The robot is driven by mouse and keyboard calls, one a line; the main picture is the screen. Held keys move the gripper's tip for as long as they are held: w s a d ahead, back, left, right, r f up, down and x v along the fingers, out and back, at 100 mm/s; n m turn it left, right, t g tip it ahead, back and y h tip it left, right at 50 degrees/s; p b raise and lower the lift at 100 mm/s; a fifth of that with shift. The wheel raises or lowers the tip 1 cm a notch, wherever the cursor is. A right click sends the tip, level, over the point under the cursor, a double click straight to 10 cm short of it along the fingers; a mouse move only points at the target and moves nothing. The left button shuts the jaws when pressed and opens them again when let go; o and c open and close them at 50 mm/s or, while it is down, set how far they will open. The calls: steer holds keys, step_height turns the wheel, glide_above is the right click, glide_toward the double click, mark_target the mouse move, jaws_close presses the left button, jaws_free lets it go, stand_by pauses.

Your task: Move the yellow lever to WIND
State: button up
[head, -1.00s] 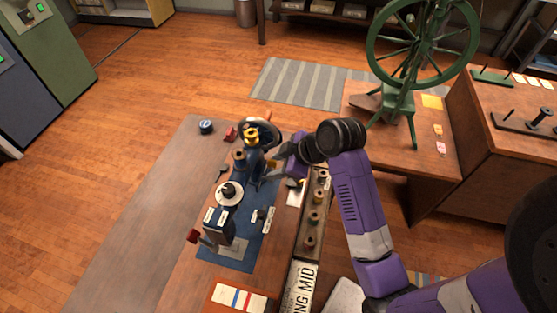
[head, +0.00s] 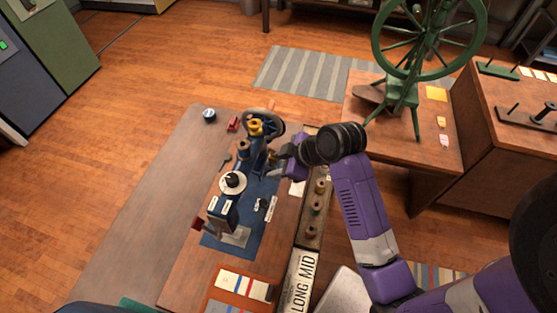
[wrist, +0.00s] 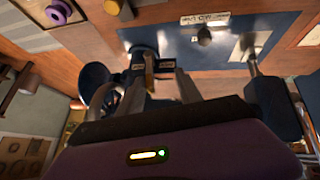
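A dark blue winding machine (head: 259,146) with a handwheel (head: 278,121) stands on a blue base on the wooden table. In the wrist view a narrow yellow lever (wrist: 149,68) stands between two small labels, whose words I cannot read. My gripper (wrist: 160,85) is open, one finger on each side of the lever, with gaps seen. I cannot tell whether a finger touches it. In the head view my gripper (head: 279,161) is at the right side of the machine, and the lever is mostly hidden there.
A narrow tray of spools (head: 318,210) lies along the table's right side, beside my arm. A white disc (head: 233,183) and a dark post with a red knob (head: 198,222) stand nearer. A green spinning wheel (head: 401,95) stands on the table behind right.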

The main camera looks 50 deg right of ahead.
steer(key=shift+s+a+f, duration=0.1)
steer(key=shift+a, duration=0.2)
steer(key=shift+d, duration=0.15)
steer(key=shift+d+r+p, duration=0.2)
steer(key=shift+d+p, duration=0.05)
steer(key=shift+p, duration=0.15)
steer(key=p+v, duration=0.6)
steer(key=v, duration=0.1)
steer(key=shift+r+p, duration=0.35)
steer(key=shift+p, duration=0.05)
stand_by(0.5)
steer(key=shift+s, duration=0.15)
stand_by(0.6)
